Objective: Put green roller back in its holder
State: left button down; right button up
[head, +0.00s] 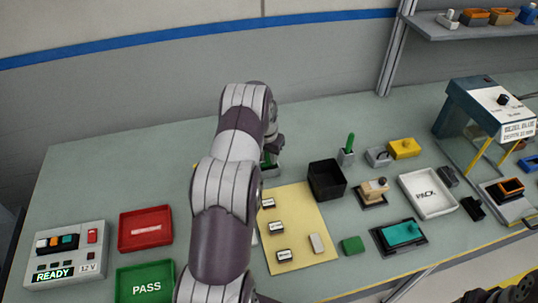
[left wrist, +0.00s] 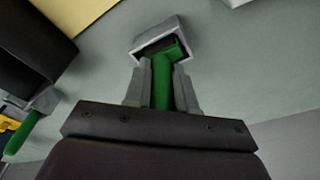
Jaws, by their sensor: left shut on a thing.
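My left gripper (left wrist: 160,80) is shut on the green handle of the green roller (left wrist: 161,88). The roller's green head shows at the mouth of a grey box-shaped holder (left wrist: 144,37) with a dark inside. I cannot tell whether the head rests on the bottom of the holder or only sits in its opening. In the head view my left arm covers most of this spot, and only a bit of green and grey shows beside the gripper.
A second green-handled tool (head: 350,142) stands upright in a small grey holder to the right. A black open box (head: 326,180) and a yellow mat (head: 300,255) lie close by. A white PACK tray (head: 418,208) is farther right. The table's back left is clear.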

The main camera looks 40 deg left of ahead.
pick_arm(q)
jog(key=shift+f, duration=0.4)
jog(key=c, duration=0.8)
grip_release()
jog(key=shift+r, duration=0.1)
jog(key=shift+c, duration=0.2)
jog(key=shift+r+b, duration=0.35)
notch_tip(320, 180, up, 12)
jog(key=s+b, duration=0.1)
jog(key=b, duration=0.2)
jog(key=shift+s+d, duration=0.15)
jog(key=shift+s, duration=0.25)
jog(key=shift+w, duration=0.1)
